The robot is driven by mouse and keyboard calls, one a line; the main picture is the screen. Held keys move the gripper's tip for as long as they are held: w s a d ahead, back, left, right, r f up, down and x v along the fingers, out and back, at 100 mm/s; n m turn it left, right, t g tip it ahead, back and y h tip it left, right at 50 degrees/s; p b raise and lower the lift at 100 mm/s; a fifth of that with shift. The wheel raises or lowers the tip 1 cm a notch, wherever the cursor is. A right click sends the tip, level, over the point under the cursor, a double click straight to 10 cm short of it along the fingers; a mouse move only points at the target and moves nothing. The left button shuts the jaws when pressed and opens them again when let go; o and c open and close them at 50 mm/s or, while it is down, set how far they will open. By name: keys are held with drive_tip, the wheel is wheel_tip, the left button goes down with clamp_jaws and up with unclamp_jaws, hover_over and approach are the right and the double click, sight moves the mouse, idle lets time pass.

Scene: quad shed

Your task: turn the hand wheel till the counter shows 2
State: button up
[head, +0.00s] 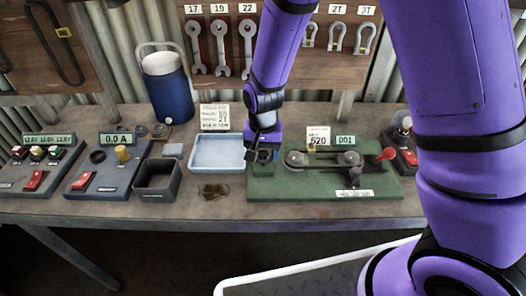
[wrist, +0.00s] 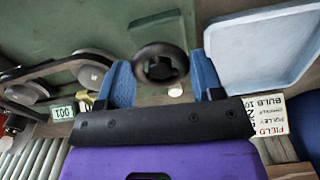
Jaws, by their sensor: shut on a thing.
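The green machine base (head: 325,187) stands on the bench, right of centre in the head view. Its counter (head: 345,141) reads 001, and it shows again in the wrist view (wrist: 62,112). The black hand wheel (wrist: 160,70) sits between the blue fingers of my gripper (wrist: 164,82) in the wrist view, a finger on either side. A small pale knob (wrist: 175,90) shows by the wheel's edge. In the head view my gripper (head: 262,150) is at the left end of the base and hides most of the wheel.
A pale blue tray (head: 217,167) lies just left of the base. A belt on pulleys (head: 322,158) and a red-knobbed lever (head: 386,154) are on its right. A dark box (head: 158,180), a blue jug (head: 167,85) and two meter panels stand further left.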

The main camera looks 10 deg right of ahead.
sight(263, 154)
drive_tip(key=n, duration=0.5)
drive_tip(key=shift+n, duration=2.4)
drive_tip(key=o, duration=0.9)
wheel_tip(263, 154, up, 11)
drive_tip(key=shift+f, duration=0.1)
